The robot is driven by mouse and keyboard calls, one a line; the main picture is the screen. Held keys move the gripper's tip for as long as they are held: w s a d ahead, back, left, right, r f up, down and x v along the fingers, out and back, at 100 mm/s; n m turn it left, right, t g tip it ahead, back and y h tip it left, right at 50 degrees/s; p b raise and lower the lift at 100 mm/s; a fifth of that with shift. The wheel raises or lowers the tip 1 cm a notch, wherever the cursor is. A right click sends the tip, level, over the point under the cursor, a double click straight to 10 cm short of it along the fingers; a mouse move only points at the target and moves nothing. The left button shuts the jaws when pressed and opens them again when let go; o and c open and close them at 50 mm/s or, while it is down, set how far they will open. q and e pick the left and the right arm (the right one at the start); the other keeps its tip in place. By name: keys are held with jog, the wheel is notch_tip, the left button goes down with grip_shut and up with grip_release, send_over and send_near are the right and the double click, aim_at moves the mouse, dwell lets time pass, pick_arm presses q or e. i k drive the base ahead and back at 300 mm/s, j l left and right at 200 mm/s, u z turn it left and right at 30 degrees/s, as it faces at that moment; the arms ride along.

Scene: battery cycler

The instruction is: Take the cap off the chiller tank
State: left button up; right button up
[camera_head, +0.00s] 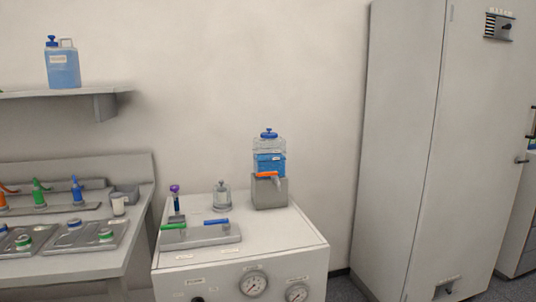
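A clear tank (269,163) with blue liquid stands on a grey block (270,194) at the back right of the white gauge cabinet's top; I take it to be the chiller tank. Its blue cap (268,133) sits on top of the tank. An orange-handled tap (267,175) is at its lower front. The labels are too small to read. Neither of my grippers is in view.
The white cabinet (298,247) also bears a small clear jar (221,197), a purple-topped piece (175,190) and a grey block with green and blue handles (208,236). A bench with fittings is at left. A blue-liquid jug (62,66) stands on a shelf. A tall cabinet (420,140) stands right.

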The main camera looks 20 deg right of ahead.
aim_at(269, 134)
jog(key=i+l+u, duration=0.55)
jog(key=i+l, duration=0.15)
jog(key=l, duration=0.3)
